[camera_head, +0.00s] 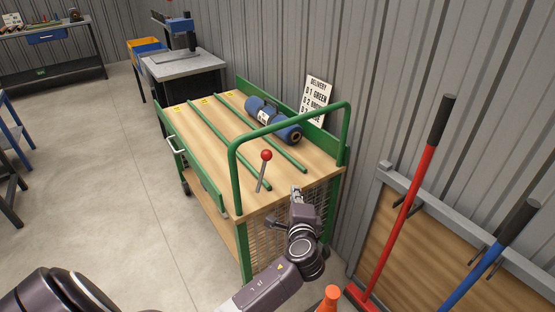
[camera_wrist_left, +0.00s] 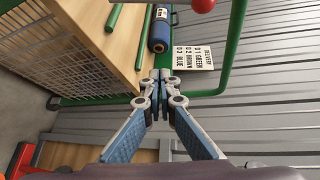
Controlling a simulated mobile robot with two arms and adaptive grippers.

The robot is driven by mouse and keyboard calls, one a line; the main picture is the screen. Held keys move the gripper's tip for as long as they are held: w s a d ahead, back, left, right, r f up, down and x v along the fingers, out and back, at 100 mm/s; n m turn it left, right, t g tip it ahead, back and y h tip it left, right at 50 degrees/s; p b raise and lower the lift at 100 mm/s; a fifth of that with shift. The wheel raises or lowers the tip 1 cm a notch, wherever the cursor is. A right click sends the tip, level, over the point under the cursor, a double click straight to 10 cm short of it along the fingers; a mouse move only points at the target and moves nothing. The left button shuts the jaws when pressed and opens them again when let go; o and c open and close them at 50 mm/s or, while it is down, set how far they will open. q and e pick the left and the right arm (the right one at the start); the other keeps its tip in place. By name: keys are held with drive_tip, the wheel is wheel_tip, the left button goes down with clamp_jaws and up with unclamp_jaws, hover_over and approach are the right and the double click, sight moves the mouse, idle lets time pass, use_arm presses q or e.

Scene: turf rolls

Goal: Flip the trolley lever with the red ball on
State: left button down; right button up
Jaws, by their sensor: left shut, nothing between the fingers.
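The trolley (camera_head: 225,165) has a wooden top and a green frame with a hoop handle (camera_head: 233,160). A thin lever (camera_head: 262,175) with a red ball (camera_head: 266,155) on its end stands at the near end of the trolley, tilted slightly to the right. The red ball also shows at the top edge of the left wrist view (camera_wrist_left: 203,5). My left gripper (camera_head: 296,191) is shut and empty, to the right of the lever and lower in the picture, apart from the ball. In the left wrist view its fingertips (camera_wrist_left: 160,76) meet. My right gripper is not in view.
A blue roll (camera_head: 272,120) lies on the trolley between green rails. A delivery sign (camera_head: 316,97) leans by the wall. Red (camera_head: 405,205) and blue (camera_head: 490,255) long-handled tools stand at the right. An orange tip (camera_head: 330,298) shows below.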

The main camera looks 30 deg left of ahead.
sight(263, 173)
use_arm(q)
wheel_tip(263, 173, up, 6)
drive_tip(key=y, duration=0.1)
drive_tip(key=shift+a+r, duration=0.15)
drive_tip(key=shift+a, duration=0.3)
drive_tip(key=shift+s, duration=0.1)
drive_tip(key=r+p+x, duration=0.1)
drive_tip(key=x, duration=1)
drive_tip(key=s, duration=0.1)
drive_tip(key=s+a+p, duration=0.1)
drive_tip(key=s+p, duration=0.1)
drive_tip(key=s, duration=0.1)
drive_tip(key=shift+a+r, duration=0.15)
drive_tip(key=shift+a, duration=0.1)
